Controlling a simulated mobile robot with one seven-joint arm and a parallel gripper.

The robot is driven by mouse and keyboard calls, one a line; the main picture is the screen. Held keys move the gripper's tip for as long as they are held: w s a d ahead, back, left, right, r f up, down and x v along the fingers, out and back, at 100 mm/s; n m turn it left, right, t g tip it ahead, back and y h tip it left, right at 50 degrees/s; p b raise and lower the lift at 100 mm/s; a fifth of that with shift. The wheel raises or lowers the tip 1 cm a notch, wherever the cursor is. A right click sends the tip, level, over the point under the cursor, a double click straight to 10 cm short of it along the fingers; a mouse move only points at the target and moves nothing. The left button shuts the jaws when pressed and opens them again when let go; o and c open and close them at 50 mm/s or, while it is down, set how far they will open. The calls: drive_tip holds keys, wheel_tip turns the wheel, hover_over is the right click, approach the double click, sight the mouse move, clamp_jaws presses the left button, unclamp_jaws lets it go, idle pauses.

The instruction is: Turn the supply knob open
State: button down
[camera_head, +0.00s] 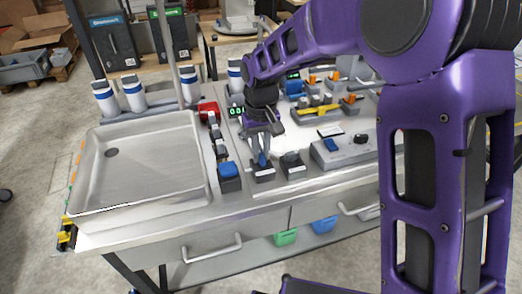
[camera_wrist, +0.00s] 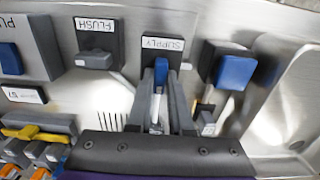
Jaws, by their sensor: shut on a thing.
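The supply knob (camera_wrist: 161,70) has a blue handle on a dark block, with a white SUPPLY label behind it in the wrist view. Its dark base (camera_head: 264,176) shows in the head view at the front of the counter, below my gripper. My gripper (camera_head: 262,157) points down over it. In the wrist view my gripper (camera_wrist: 161,82) is shut on the blue handle, one finger on each side. The fingers hide part of the handle. In the wrist view the blue handle lies in line with the fingers.
The grey flush knob (camera_wrist: 95,60) is beside the supply knob; it also shows in the head view (camera_head: 292,160). A blue-topped block (camera_head: 229,170) stands on the other side, near the sink basin (camera_head: 150,165). A grey panel (camera_head: 345,148) lies to the right.

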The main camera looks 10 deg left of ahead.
sight(261, 155)
idle(0.4)
drive_tip(key=c, duration=0.8)
unclamp_jaws()
wheel_tip(261, 155, up, 18)
drive_tip(key=shift+f+p, duration=0.25)
drive_tip(key=shift+p, duration=0.6)
drive_tip(key=shift+f, duration=0.1)
